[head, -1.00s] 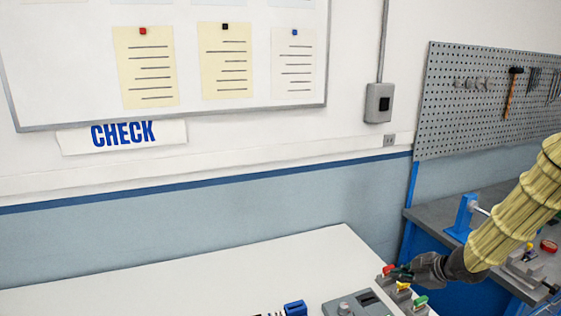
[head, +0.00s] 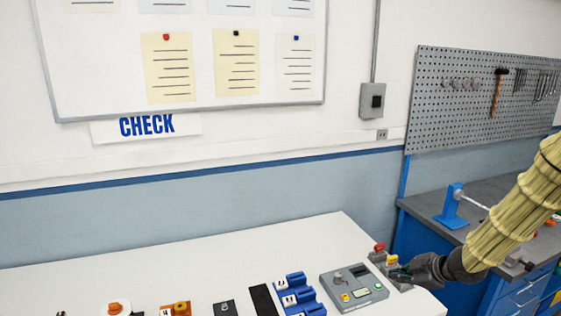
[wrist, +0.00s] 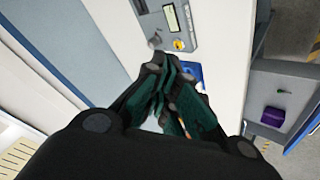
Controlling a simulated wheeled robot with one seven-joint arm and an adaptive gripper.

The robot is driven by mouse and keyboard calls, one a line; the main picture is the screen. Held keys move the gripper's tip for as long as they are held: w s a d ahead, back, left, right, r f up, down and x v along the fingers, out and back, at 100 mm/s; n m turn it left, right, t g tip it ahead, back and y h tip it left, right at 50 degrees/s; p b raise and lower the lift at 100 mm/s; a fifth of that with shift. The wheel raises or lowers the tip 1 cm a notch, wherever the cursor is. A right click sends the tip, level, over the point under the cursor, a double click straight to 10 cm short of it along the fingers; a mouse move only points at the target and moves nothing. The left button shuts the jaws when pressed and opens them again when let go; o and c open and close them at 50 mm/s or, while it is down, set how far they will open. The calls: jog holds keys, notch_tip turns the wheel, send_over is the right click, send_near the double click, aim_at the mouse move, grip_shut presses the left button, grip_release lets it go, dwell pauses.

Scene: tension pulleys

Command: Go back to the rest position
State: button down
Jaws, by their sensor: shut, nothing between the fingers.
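My gripper (head: 401,273) is at the right end of the white table (head: 225,258) in the head view. It is a dark gripper at the end of my yellow-sleeved arm, and it overlaps the block with the red and yellow buttons (head: 379,252) there. In the wrist view my gripper (wrist: 172,92) shows its green-lined fingers closed together with nothing held. The grey control box (wrist: 167,22) lies beyond the fingers in that view. I cannot tell whether the fingers touch anything.
The grey control box (head: 353,287), a blue rack (head: 299,296) and several small parts stand along the table's front. A grey workbench (head: 430,215) with a blue stand (head: 452,205) is at the right, under a pegboard (head: 480,98). The table's back left is clear.

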jog(key=s+a+f+m+g+b, duration=0.1)
jog(key=s+a+f+m+b, duration=0.2)
jog(key=s+f, duration=0.5)
jog(key=s+a+f+m+g+h+b, duration=0.1)
jog(key=s+a+f+m+b, duration=0.15)
jog(key=f, duration=0.85)
jog(key=s+a+f+m+g+b, duration=0.1)
jog(key=s+a+f+m+b, duration=0.2)
jog(key=s+f, duration=0.5)
jog(key=s+a+f+m+g+h+b, duration=0.2)
jog(key=s+f+m+b, duration=0.1)
jog(key=s+f, duration=0.6)
jog(key=s+a+f+m+g+h+b, duration=0.1)
jog(key=s+f+m, duration=0.3)
jog(key=s+f, duration=0.5)
jog(key=s+a+g+b, duration=0.1)
jog(key=s, duration=0.6)
jog(key=shift+s+f+g+h+b, duration=0.25)
jog(key=shift+f+g+h+b, duration=0.1)
jog(key=shift+g+h+b, duration=0.05)
